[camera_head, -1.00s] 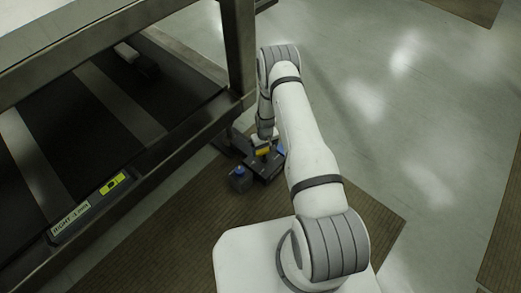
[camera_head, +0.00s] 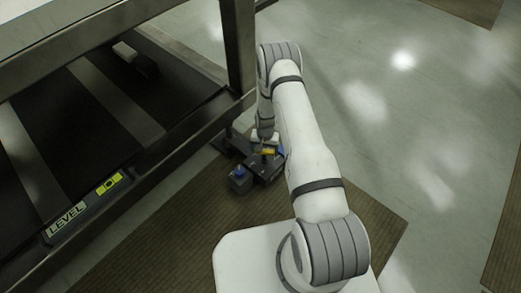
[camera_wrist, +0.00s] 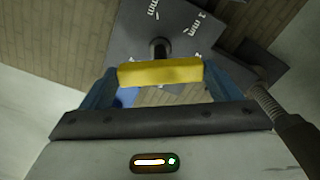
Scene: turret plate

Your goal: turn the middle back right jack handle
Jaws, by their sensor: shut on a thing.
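The jack (camera_head: 262,174) is a dark block on the brown mat, beside the foot of the steel frame's corner leg. Its yellow handle (camera_head: 268,151) also shows in the wrist view (camera_wrist: 160,72) as a short crosswise bar. My gripper (camera_wrist: 160,77) is shut on the yellow handle, with a blue finger at each end of it. In the wrist view a dark plate (camera_wrist: 203,40) with white mm marks lies beyond the handle, with a dark post rising from it. My arm and wrist partly hide the jack in the head view.
The steel frame (camera_head: 238,50) stands left of my arm. Its rail bears a yellow-green level vial (camera_head: 108,184) and a sign (camera_head: 66,222) reading LEVEL. A threaded rod (camera_wrist: 264,101) is close right of my gripper. Open floor lies right.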

